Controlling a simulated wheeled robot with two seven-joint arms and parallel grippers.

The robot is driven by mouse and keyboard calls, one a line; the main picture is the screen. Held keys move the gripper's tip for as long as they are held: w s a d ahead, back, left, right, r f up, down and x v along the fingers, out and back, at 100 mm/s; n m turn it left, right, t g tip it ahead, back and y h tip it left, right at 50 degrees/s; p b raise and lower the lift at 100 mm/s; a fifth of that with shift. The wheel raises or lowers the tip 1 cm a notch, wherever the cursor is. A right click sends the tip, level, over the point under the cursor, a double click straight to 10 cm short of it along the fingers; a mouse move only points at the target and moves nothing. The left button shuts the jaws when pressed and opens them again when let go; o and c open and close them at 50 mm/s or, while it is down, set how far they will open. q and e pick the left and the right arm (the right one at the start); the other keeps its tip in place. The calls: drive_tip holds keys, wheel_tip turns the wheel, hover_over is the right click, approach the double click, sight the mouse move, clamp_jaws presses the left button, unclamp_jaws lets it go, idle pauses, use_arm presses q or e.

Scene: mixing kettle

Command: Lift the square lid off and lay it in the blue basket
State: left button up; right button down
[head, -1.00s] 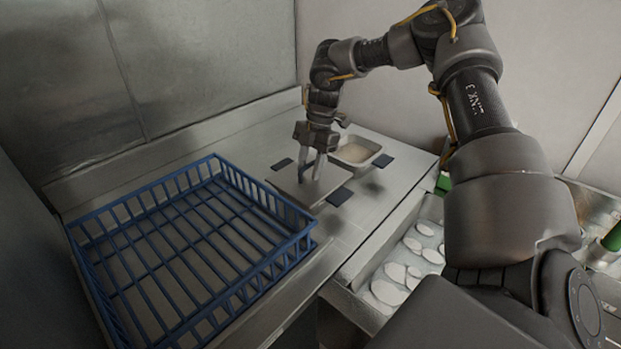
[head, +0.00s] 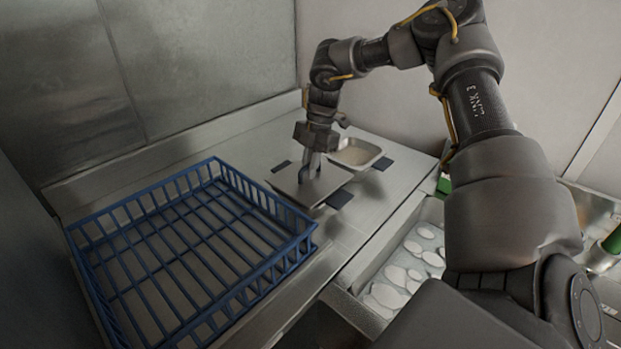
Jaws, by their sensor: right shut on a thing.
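The square lid (head: 322,191) is a flat grey plate on the steel counter, just right of the blue basket. My right gripper (head: 309,173) points down over the lid's middle, its fingers together and shut on it. The grip spot is hidden by the fingers. I cannot tell whether the lid rests flat or is slightly raised. The blue basket (head: 190,259) is an open wire basket, with nothing in it that I can see. My left gripper is not in view.
An open container (head: 357,152) with pale contents sits just behind the lid. Dark blue pads (head: 340,199) lie beside the lid. A metal tray with white oval pieces (head: 402,275) is at the right. Walls close off the left and back.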

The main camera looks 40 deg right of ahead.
sight(307, 166)
drive_tip(key=shift+r+p, duration=0.8)
drive_tip(key=shift+r, duration=1.3)
